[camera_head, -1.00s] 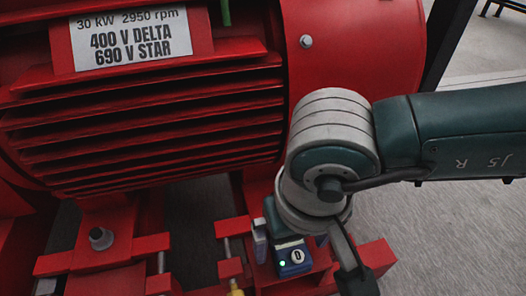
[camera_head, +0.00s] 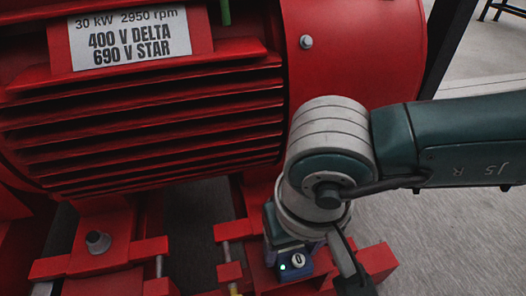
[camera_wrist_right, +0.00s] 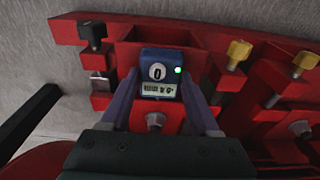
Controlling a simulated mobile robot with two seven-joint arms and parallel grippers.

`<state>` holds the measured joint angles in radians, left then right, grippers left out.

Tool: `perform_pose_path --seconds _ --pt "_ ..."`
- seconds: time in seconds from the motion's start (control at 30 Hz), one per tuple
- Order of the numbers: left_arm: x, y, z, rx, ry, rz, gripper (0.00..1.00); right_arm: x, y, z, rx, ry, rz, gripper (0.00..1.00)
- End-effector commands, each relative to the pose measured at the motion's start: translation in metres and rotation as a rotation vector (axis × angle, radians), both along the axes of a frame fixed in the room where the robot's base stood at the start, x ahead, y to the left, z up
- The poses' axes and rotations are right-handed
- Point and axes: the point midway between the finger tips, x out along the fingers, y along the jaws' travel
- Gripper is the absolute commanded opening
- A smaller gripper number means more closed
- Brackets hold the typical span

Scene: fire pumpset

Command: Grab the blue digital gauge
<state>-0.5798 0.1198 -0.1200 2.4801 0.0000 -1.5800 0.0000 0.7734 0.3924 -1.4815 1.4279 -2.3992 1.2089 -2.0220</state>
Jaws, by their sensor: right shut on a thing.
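The blue digital gauge (camera_head: 294,265) is a small box with a white round "0" mark and a lit green light. It sits low on the red frame, under my right arm. In the right wrist view the gauge (camera_wrist_right: 160,72) shows its dial mark, green light and a small display between the two fingers. My right gripper (camera_wrist_right: 161,84) is shut on the gauge, one finger on each side. In the head view this gripper (camera_head: 289,243) is partly hidden by my wrist. My left gripper is not in view.
The large red motor (camera_head: 150,120) with its rating label stands just behind and left of my right arm. Red frame bars with bolts (camera_head: 98,242) surround the gauge. Yellow-headed bolts (camera_wrist_right: 239,51) stand to the right in the right wrist view. Grey floor is open at right.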

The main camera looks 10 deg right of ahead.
Motion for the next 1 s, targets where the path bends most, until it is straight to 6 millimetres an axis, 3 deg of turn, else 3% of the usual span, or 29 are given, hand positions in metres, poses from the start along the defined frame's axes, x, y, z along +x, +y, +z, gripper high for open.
perform_pose_path --seconds 0.17,0.67,0.87,1.0 --pt "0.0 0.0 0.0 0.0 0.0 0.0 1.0 0.0 0.0 0.0 0.0 0.0 0.0 0.0" --pt "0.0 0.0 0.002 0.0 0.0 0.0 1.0 0.0 0.0 0.003 0.001 -0.001 0.0 0.0" --pt "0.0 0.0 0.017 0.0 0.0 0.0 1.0 0.001 0.0 0.023 0.001 -0.004 0.0 0.0" --pt "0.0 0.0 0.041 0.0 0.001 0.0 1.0 0.001 0.0 0.054 0.0 -0.003 0.001 0.0"
